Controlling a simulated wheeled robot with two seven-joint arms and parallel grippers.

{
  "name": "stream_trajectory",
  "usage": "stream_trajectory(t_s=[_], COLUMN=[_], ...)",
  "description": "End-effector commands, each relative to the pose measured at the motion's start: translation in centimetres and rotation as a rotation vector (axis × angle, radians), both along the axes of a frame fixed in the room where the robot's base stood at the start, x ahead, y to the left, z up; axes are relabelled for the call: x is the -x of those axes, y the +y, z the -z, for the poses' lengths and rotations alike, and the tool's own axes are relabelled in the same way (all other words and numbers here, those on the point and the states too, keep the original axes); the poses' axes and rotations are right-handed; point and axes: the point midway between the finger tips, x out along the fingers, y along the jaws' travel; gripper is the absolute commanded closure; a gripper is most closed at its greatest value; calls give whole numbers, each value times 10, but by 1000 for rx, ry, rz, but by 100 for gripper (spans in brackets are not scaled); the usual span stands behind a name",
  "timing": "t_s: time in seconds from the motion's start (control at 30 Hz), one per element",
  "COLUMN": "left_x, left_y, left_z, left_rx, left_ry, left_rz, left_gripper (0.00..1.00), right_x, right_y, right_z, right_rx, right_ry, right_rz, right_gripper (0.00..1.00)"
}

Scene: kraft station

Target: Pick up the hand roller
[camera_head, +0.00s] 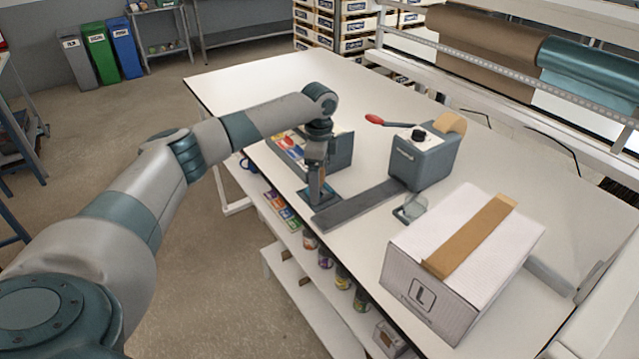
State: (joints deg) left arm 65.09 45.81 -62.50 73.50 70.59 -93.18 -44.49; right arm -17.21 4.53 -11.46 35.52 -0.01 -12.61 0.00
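A small tool with a pale grey-green round part and a dark teal frame (410,208), which looks like the hand roller, lies on the white table between the tape dispenser and the carton. My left gripper (317,192) points down near the table's front edge, left of that tool and apart from it. It is over a small dark blue pad beside the end of a grey strip. A bit of orange-brown shows by its fingers; I cannot tell whether it is held. The fingers are too small to read. My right gripper is not in view.
A grey tape dispenser (423,158) with a red-tipped lever stands behind the tool. A white carton (465,262) with brown tape stands to the right. A grey bin (340,150) with colourful items is behind my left gripper. The table's far left (240,85) is clear.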

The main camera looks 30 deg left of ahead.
Motion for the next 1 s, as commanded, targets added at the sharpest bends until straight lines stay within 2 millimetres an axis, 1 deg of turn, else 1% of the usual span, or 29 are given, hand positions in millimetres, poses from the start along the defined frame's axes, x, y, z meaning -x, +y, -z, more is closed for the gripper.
stream_trajectory(t_s=[0.03,0.1,0.2,0.67,0.77,0.8,0.87,0.9,0.93,0.97,1.0], left_x=[0,0,0,0,0,0,0,0,0,0,0], left_y=[-1,-1,-1,-1,-1,-1,-1,-1,-1,-1,-1], left_z=[4,12,18,19,19,19,19,19,19,19,18], left_rx=[1,1,0,1,1,1,1,1,1,1,1], left_ry=[2,2,0,0,0,0,0,0,0,0,-2], left_rz=[1,0,1,2,2,2,2,2,1,2,1], left_gripper=[19,19,19,19,40,50,64,74,81,84,84], right_x=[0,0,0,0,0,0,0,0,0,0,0], right_y=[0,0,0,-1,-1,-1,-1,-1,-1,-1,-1], right_z=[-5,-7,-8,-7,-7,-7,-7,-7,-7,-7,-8], right_rx=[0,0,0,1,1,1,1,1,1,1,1], right_ry=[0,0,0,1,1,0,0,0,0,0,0], right_rz=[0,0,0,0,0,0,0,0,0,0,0], right_gripper=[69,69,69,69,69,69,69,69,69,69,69])
